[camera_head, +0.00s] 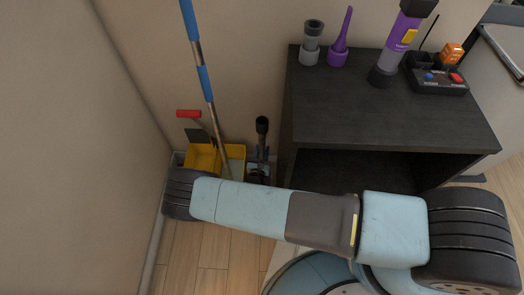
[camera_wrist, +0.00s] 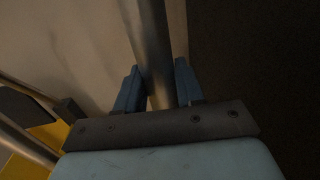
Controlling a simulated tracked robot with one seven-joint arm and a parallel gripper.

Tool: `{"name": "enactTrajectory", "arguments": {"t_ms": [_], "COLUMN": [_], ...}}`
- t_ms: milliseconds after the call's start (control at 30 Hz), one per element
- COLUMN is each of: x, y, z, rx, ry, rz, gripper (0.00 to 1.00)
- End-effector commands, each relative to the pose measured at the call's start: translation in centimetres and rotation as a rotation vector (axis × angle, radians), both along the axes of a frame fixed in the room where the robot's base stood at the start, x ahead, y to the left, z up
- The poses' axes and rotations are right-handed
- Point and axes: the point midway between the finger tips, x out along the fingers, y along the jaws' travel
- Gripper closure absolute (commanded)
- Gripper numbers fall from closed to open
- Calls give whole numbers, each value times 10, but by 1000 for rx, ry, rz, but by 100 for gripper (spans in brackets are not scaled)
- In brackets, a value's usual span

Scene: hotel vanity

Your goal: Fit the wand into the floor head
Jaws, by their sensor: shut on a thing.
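The wand (camera_head: 262,128) stands nearly upright between the yellow bucket and the dark cabinet, its black upper end showing in the head view. In the wrist view its bare metal tube (camera_wrist: 155,50) runs up between the two blue fingers of my gripper (camera_wrist: 156,90), which is shut on it. In the head view only a little shows around the gripper (camera_head: 260,160), since my arm covers what lies below. The wand's lower end is hidden in both views. I cannot make out the floor head in either view.
A yellow bucket (camera_head: 236,153) with a blue-gripped pole (camera_head: 205,85) and a red-handled tool (camera_head: 188,114) stands just left. The dark cabinet (camera_head: 395,118) close on the right carries a grey nozzle (camera_head: 311,45), a purple nozzle (camera_head: 340,45), a purple hand vacuum (camera_head: 397,40) and a black tray (camera_head: 437,82).

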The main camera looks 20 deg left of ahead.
Motion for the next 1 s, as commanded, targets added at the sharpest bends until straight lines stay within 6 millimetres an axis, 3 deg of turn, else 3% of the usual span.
{"name": "enactTrajectory", "arguments": {"t_ms": [1000], "x": [0], "y": [0], "z": [-6], "rx": [1], "ry": [0], "rz": [0], "gripper": [100]}}
